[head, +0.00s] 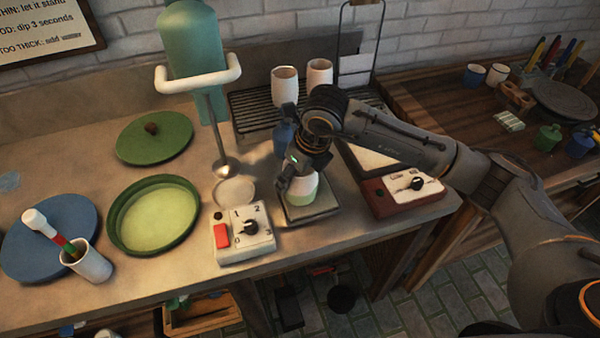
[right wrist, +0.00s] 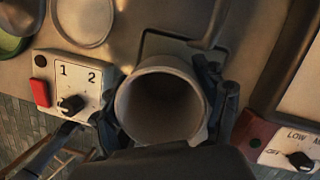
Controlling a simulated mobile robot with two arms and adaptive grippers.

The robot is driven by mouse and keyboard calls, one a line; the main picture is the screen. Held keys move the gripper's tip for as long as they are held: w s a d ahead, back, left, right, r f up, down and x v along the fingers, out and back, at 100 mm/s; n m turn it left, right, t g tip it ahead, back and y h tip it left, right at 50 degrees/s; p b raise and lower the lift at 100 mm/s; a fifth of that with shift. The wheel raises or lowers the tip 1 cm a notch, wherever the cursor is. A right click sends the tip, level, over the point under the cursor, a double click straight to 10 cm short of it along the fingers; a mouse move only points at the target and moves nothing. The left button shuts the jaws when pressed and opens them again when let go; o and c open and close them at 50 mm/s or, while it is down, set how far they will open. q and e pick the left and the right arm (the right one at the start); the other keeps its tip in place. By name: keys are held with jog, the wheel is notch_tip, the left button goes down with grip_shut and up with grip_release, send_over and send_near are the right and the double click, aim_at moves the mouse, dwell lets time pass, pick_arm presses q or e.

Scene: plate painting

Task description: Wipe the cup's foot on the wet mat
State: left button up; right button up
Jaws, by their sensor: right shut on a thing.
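My right gripper (head: 300,180) is shut on a cup (head: 303,196), white above with a pale green lower part. The cup is upright, directly over a small grey square mat (head: 322,209). Whether its foot touches the mat or hovers just above it, I cannot tell. In the right wrist view the open mouth of the cup (right wrist: 160,105) faces the camera, with a finger on each side, and it looks empty. Part of the mat (right wrist: 190,50) shows behind it; the foot is hidden there. My left gripper is not in view.
A white control box (head: 243,232) with a red switch stands left of the mat. A red-and-white box (head: 403,192) with a dial stands right. A green basin (head: 153,215) lies further left. Two white cups (head: 285,86) stand on a rack behind. The counter's front edge is close.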

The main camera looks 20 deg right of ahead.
aim_at(310, 171)
jog(key=shift+f, duration=0.1)
jog(key=shift+d, duration=0.55)
jog(key=shift+d+b, duration=0.5)
jog(key=shift+d, duration=0.55)
jog(key=shift+a, duration=0.15)
jog(key=shift+s+a+b, duration=0.1)
jog(key=shift+a+b, duration=0.5)
jog(key=shift+a, duration=0.9)
jog(key=shift+d+f, duration=0.1)
jog(key=shift+d, duration=0.05)
